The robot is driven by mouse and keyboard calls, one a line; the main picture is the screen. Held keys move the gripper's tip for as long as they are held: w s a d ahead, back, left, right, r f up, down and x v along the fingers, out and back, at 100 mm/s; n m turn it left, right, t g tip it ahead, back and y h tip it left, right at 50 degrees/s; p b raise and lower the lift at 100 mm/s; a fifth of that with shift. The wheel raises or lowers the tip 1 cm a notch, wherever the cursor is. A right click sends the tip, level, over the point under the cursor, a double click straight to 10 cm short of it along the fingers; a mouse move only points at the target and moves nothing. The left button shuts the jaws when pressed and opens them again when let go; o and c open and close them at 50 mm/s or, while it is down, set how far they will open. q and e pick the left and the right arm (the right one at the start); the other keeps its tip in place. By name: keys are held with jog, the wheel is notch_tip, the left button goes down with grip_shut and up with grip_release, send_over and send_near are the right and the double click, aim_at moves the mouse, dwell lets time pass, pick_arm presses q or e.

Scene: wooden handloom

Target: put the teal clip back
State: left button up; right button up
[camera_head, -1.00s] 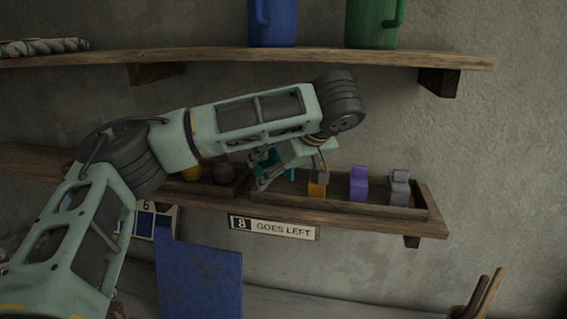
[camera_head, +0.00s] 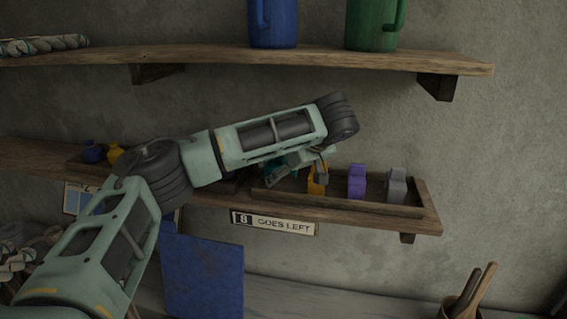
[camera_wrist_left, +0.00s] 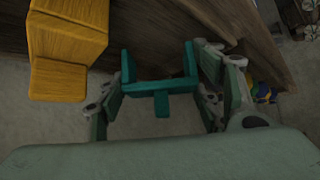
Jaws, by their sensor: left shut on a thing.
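My left gripper (camera_head: 290,172) is over the left part of the wooden tray (camera_head: 340,205) on the lower shelf, left of the orange clip (camera_head: 315,184). It is shut on the teal clip (camera_wrist_left: 160,87), which spans between its fingers in the left wrist view. In the head view the gripper mostly hides the teal clip. Whether it touches the tray I cannot tell. The orange clip is large at the upper left of the wrist view (camera_wrist_left: 68,45), apart from the teal one. My right gripper is not in view.
A purple clip (camera_head: 356,181) and a grey clip (camera_head: 396,187) stand right of the orange one. The upper shelf (camera_head: 330,60), with blue (camera_head: 274,24) and green (camera_head: 371,24) mugs, is above my arm.

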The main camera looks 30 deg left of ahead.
pick_arm(q)
jog(key=shift+f, duration=0.1)
jog(key=shift+d+f+b, duration=0.1)
jog(key=shift+f+b, duration=0.35)
jog(key=shift+f, duration=0.05)
jog(key=o, duration=0.9)
jog(key=shift+o, duration=1)
jog(key=shift+w, duration=0.1)
jog(key=shift+r+p, duration=0.4)
jog(key=shift+r, duration=0.1)
jog(key=shift+d+r, duration=0.1)
jog(key=shift+r, duration=0.2)
jog(key=b+v, duration=0.2)
jog(key=v, duration=0.9)
jog(key=shift+s+d+r, duration=0.2)
jog(key=shift+s+r, duration=0.05)
